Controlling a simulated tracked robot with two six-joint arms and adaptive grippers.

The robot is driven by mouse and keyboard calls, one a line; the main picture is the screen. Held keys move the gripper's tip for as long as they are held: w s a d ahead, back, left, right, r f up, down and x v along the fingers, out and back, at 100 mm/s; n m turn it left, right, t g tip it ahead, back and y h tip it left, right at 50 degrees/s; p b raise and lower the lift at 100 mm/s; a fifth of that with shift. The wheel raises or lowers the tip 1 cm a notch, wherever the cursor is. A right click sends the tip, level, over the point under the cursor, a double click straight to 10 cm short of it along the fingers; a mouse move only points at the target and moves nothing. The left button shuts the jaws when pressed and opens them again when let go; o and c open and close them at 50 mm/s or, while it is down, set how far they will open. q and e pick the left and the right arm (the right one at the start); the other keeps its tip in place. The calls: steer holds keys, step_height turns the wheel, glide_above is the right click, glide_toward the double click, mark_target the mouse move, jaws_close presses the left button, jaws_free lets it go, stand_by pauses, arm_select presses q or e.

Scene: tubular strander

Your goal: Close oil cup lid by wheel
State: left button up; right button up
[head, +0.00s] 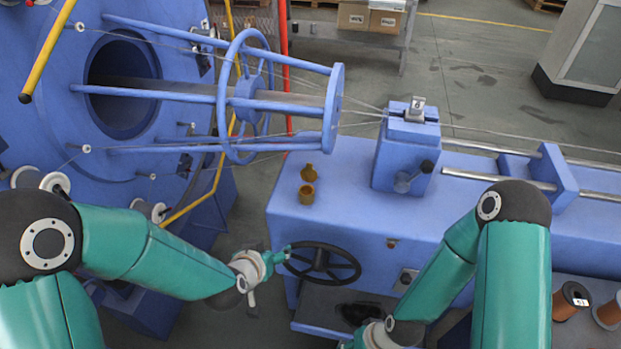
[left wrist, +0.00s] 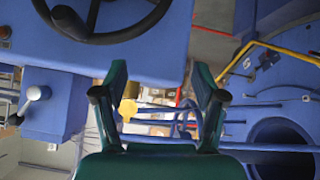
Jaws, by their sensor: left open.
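A small brass oil cup (head: 307,192) stands on the blue machine bed. Its lid (head: 310,173) shows behind the cup's top and looks swung open. In the left wrist view the yellowish cup (left wrist: 128,108) shows beyond the fingers, partly blocked by one. The black handwheel (head: 320,263) is on the bed's front face, below the cup; its rim and a spoke also show in the left wrist view (left wrist: 130,35). My left gripper (head: 284,255) is open and empty beside the wheel's left rim; contact cannot be told. My right wrist is at the bottom edge, its fingers out of frame.
A blue block with a lever (head: 405,160) stands on the bed right of the cup. The large blue rotor disc (head: 190,90) and a yellow rail (head: 200,200) are at the left. Copper spools (head: 570,300) sit at the lower right. The bed top around the cup is clear.

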mark_target(309, 176)
arm_select(q)
steer(key=w+d+r+m+t+b, duration=0.1)
steer(key=w+d+r+t, duration=0.15)
steer(key=r, duration=0.35)
steer(key=w+d+r+m+t, duration=0.1)
steer(key=d+r+t, duration=0.1)
steer(key=d+r, duration=0.35)
steer(key=shift+g+h, duration=0.25)
steer(key=shift+h, duration=0.15)
steer(key=x, duration=0.5)
steer(key=a+p+x, duration=0.1)
steer(key=x, duration=0.4)
steer(key=p+x, duration=0.1)
steer(key=x, duration=0.4)
steer(key=shift+w+a+r, duration=0.25)
steer(key=shift+w+a, duration=0.05)
steer(key=shift+w, duration=0.25)
arm_select(e)
steer(key=shift+s+r, duration=0.1)
steer(key=shift+r, duration=0.1)
